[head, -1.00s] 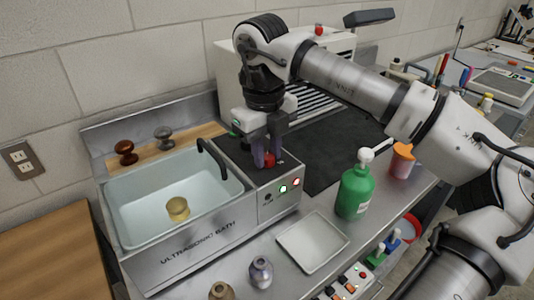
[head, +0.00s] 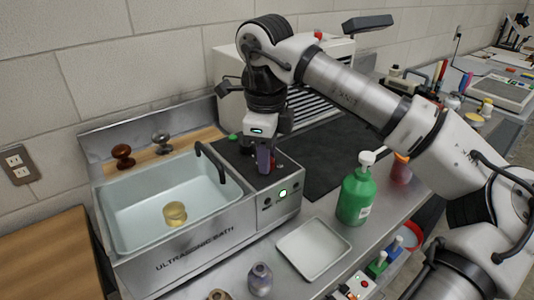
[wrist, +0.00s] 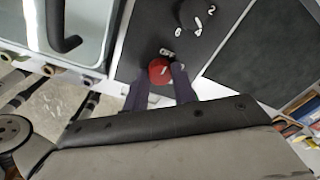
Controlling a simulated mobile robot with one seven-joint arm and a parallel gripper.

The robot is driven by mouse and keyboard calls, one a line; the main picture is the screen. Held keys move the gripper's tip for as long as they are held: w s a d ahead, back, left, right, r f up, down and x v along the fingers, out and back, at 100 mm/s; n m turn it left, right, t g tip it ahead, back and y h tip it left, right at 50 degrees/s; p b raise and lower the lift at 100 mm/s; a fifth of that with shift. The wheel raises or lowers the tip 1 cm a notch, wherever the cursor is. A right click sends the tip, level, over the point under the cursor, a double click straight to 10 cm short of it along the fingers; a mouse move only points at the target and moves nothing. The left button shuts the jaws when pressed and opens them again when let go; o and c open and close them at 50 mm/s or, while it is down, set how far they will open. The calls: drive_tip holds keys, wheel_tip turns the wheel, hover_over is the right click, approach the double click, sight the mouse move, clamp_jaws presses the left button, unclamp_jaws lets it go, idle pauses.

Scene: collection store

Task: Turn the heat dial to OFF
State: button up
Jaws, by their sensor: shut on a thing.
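The red heat dial (wrist: 159,70) sits on the dark top panel of the ultrasonic bath (head: 185,250). In the wrist view it lies between the fingertips of my gripper (wrist: 162,78), with a pale mark on its top and a small white label beside it. In the head view my gripper (head: 265,167) points straight down at the panel, shut on the dial, which is mostly hidden behind the fingers.
A dark dial (wrist: 196,15) with white numerals is close to the red one. A white tray (head: 313,249) and a green pump bottle (head: 355,195) stand to the right.

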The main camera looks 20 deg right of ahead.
idle(0.4)
drive_tip(key=o, duration=1)
wheel_tip(320, 180, up, 14)
drive_tip(key=p, duration=0.9)
drive_tip(key=shift+s+a+p, duration=0.2)
drive_tip(key=shift+s+p, duration=0.15)
drive_tip(key=shift+p, duration=0.05)
drive_tip(key=shift+f, duration=0.15)
